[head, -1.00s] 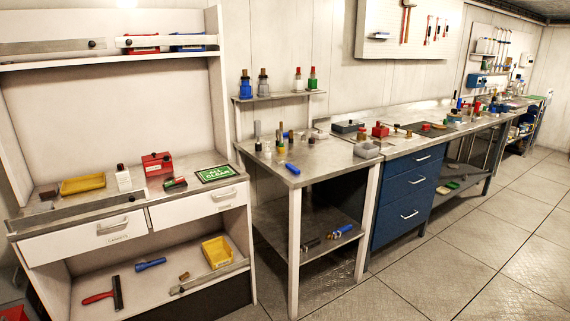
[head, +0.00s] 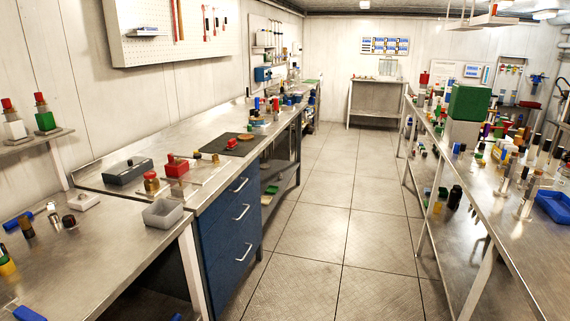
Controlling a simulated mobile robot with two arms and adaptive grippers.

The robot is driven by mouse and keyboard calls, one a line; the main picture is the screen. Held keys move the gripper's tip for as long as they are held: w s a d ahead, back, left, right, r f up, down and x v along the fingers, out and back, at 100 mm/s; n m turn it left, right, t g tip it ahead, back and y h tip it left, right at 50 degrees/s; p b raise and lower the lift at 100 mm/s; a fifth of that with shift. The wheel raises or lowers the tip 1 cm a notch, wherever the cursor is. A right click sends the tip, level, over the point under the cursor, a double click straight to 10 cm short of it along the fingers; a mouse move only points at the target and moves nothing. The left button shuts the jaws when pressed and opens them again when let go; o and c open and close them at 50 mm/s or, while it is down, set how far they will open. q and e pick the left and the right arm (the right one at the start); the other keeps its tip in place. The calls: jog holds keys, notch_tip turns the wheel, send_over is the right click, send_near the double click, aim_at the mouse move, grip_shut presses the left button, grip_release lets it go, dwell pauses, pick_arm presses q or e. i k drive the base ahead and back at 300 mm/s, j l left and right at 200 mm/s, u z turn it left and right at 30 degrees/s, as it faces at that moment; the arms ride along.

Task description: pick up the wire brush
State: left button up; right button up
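I cannot pick out a wire brush with certainty in the head view. Several small items stand on the left workbench (head: 115,240) and on the long right bench (head: 505,235), but many are too small to tell. Long-handled tools hang on the pegboard (head: 160,50) at the upper left and on a second board (head: 268,40) behind it; their kinds are unclear. Neither of my grippers shows in this view.
A green block (head: 469,103) and blue tray (head: 553,206) are on the right. The tiled aisle (head: 330,210) is clear.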

aim_at(232, 144)
jog(key=i+l, duration=0.15)
jog(key=i, duration=0.3)
jog(key=i+l+u, duration=0.15)
jog(key=i, duration=0.3)
jog(key=i+l, duration=0.2)
jog(key=i, duration=0.2)
jog(key=u, duration=0.05)
